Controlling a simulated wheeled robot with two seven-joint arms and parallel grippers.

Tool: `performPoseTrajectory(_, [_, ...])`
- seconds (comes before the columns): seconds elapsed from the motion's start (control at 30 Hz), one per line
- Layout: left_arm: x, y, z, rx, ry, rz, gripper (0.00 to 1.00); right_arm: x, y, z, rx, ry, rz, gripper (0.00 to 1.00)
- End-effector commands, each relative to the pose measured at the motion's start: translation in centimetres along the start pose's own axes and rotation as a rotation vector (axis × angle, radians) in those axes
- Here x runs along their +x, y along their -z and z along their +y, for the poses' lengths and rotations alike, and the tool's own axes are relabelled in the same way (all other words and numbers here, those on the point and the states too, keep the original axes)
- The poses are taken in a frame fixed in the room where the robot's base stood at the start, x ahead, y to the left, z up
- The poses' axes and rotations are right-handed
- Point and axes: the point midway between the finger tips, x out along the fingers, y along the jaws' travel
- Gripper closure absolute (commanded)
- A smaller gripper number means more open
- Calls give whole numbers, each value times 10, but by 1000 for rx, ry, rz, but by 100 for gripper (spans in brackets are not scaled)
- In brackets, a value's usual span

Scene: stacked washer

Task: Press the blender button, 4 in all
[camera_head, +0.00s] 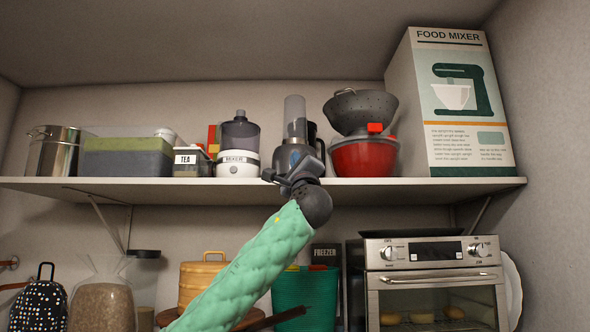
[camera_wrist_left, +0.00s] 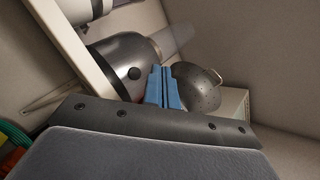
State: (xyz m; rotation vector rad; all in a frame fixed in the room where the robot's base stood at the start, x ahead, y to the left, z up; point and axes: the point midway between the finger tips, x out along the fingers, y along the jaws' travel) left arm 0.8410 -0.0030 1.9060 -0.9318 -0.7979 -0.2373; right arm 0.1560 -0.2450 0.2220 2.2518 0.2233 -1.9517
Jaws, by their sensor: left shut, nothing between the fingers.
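The blender (camera_head: 291,154) stands upright on the wall shelf, with a dark grey base and a tall translucent cup on top. In the left wrist view the blender base (camera_wrist_left: 124,58) is shiny grey and tilted in the picture, with a round black button (camera_wrist_left: 134,73) on its side. My left gripper (camera_head: 290,172) is in front of the base's lower part and hides some of it. Its blue fingertips (camera_wrist_left: 163,82) are together and empty, just right of the button in the wrist view. I cannot tell whether they touch the blender. My right gripper is in neither view.
On the shelf (camera_head: 420,186), a white mixer (camera_head: 238,163) stands left of the blender and a red bowl (camera_head: 364,158) under a dark colander (camera_head: 360,111) right of it. A food mixer box (camera_head: 455,105) stands far right. A toaster oven (camera_head: 432,280) sits below.

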Motion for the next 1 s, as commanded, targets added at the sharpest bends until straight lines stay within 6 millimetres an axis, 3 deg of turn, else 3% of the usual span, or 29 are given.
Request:
performPoseTrajectory(0.23, [-12,-8,-8,-1,1,1,100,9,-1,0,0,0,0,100])
performPoseTrajectory(1.0, [-12,-9,-9,0,0,1,100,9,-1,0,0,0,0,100])
